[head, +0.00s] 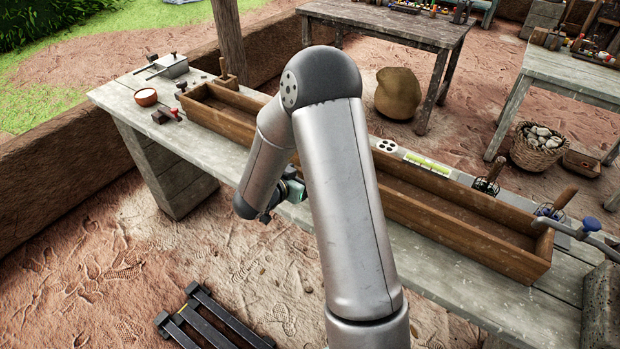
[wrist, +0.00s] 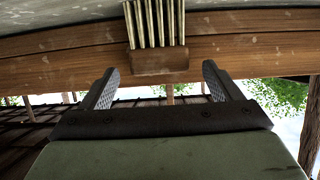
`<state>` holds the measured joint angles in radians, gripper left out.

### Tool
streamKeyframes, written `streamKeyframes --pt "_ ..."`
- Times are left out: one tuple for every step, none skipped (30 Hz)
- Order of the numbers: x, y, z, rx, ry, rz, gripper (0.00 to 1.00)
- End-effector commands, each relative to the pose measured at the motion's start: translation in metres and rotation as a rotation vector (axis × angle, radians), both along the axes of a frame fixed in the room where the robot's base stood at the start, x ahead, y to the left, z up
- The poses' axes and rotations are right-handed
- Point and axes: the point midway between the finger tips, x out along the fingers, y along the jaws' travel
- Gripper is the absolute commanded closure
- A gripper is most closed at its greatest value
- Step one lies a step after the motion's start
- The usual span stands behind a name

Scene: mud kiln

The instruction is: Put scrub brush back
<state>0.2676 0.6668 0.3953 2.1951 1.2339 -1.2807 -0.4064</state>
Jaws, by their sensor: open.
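What looks like the scrub brush, a wooden block with pale bristle-like strips (wrist: 159,62), shows at the top middle of the wrist view. It is in front of a long brown wooden wall. My gripper (wrist: 160,73) is open, with one finger on each side of the block in the picture. The block is not clamped, and I cannot tell whether it lies fully between the fingers. In the head view my arm hides the brush and the fingertips.
A long wooden trough (head: 450,218) runs along the grey plank table (head: 502,309). A bowl (head: 146,97), a metal box (head: 169,66) and a small reddish tool (head: 168,115) stand at the left end. Handled tools in wire holders (head: 487,186) line the far side.

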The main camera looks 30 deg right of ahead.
Motion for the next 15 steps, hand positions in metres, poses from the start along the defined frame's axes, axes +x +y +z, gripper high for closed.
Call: streamKeyframes --pt "0.002 -0.008 -0.002 0.002 0.001 -0.003 0.15" --pt "0.004 -0.011 -0.004 0.002 0.001 -0.003 0.15" --pt "0.007 -0.014 -0.006 0.002 0.0 -0.002 0.15" --pt "0.008 -0.016 -0.006 0.003 -0.002 -0.001 0.15" --pt "0.009 -0.018 -0.007 0.003 -0.001 -0.002 0.15" --pt "0.01 -0.02 -0.008 0.003 -0.002 -0.001 0.15" --pt "0.01 -0.02 -0.009 0.003 -0.002 -0.001 0.15" --pt "0.01 -0.02 -0.009 0.002 -0.002 0.0 0.15" --pt "0.01 -0.02 -0.009 0.002 -0.002 0.001 0.15" --pt "0.01 -0.02 -0.009 0.002 -0.002 0.001 0.15" --pt "0.01 -0.02 -0.009 0.002 -0.002 0.001 0.15" --pt "0.01 -0.02 -0.009 0.002 -0.002 0.001 0.15" --pt "0.01 -0.02 -0.009 0.002 -0.002 0.001 0.15" --pt "0.01 -0.02 -0.009 0.002 -0.002 0.0 0.24" --pt "0.01 -0.02 -0.009 0.002 -0.002 0.0 0.35"
